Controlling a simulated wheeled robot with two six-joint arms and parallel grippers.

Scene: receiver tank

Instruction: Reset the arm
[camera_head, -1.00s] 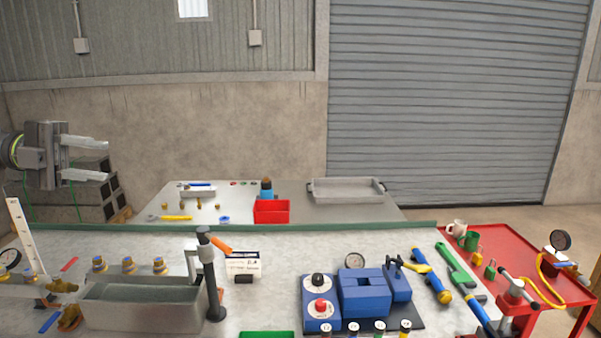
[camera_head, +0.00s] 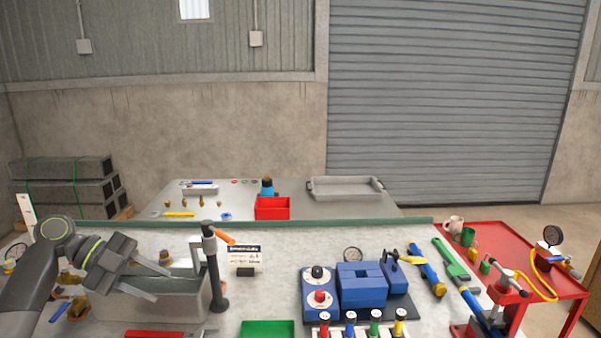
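My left gripper (camera_head: 152,281) comes in from the left on my grey arm. It is low over the grey metal tank (camera_head: 178,307) on the near bench. Its two fingers are spread apart, with nothing between them. The gripper and arm hide part of the tank and some brass fittings at its left. My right gripper is not in this view.
A black post (camera_head: 214,268) with an orange lever stands at the tank's right. A blue vise-like block (camera_head: 361,287) sits mid-bench, and a red cart (camera_head: 510,262) stands right. A red bin (camera_head: 272,208) is on the far table.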

